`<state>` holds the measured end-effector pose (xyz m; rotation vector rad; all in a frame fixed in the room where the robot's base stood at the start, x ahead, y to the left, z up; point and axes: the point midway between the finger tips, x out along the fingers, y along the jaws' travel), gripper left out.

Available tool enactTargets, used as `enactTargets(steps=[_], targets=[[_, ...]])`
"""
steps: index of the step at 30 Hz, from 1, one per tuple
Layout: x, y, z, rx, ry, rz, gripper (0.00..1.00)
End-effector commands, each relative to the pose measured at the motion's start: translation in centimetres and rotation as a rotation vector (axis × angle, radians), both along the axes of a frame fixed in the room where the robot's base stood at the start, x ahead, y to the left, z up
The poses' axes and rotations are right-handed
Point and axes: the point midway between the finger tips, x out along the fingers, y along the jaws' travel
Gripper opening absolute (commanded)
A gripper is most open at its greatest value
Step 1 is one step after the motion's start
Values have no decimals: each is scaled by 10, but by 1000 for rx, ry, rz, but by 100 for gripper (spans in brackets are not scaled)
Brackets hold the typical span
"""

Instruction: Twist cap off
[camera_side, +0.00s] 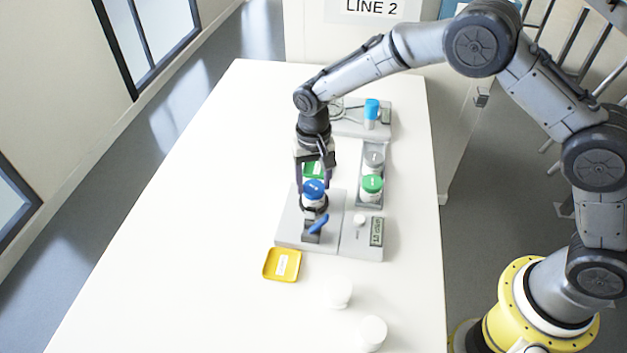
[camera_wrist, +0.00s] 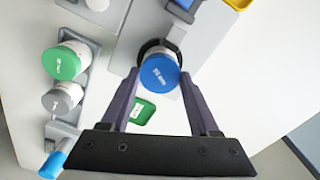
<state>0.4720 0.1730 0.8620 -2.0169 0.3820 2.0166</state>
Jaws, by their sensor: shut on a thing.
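A jar with a blue cap (camera_side: 313,187) stands upright in a dark round clamp (camera_side: 325,207) on a grey station. The cap shows from above in the wrist view (camera_wrist: 160,73), with white print on it. My gripper (camera_side: 313,192) points down over the jar, its two dark fingers on either side of the cap. In the wrist view, my gripper (camera_wrist: 160,80) is shut on the blue cap, which is still on the jar. The clamp's blue handle (camera_side: 318,224) is in front of the jar. The jar's lower part is hidden by the clamp.
A rack right of the station holds a green-capped jar (camera_side: 372,184) and a grey-capped jar (camera_side: 374,156). A green tray (camera_side: 313,168) lies behind, a yellow tray (camera_side: 282,265) in front. A blue-topped bottle (camera_side: 371,108) stands at the back. White round items (camera_side: 372,333) are in front. The table's left is clear.

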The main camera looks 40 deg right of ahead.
Motion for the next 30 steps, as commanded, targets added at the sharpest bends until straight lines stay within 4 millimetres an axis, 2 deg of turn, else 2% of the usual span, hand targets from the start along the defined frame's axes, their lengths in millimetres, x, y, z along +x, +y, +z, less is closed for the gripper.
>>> enactTargets(steps=[9, 13, 19, 20, 21, 24, 30], targets=[[0, 1, 0, 0, 0, 370, 13], [0, 1, 1, 0, 0, 434, 13], [0, 1, 1, 0, 0, 438, 13], [0, 1, 1, 0, 0, 437, 64], [0, 1, 1, 0, 0, 437, 71], [0, 1, 0, 0, 0, 436, 87], [0, 1, 0, 0, 0, 436, 87]])
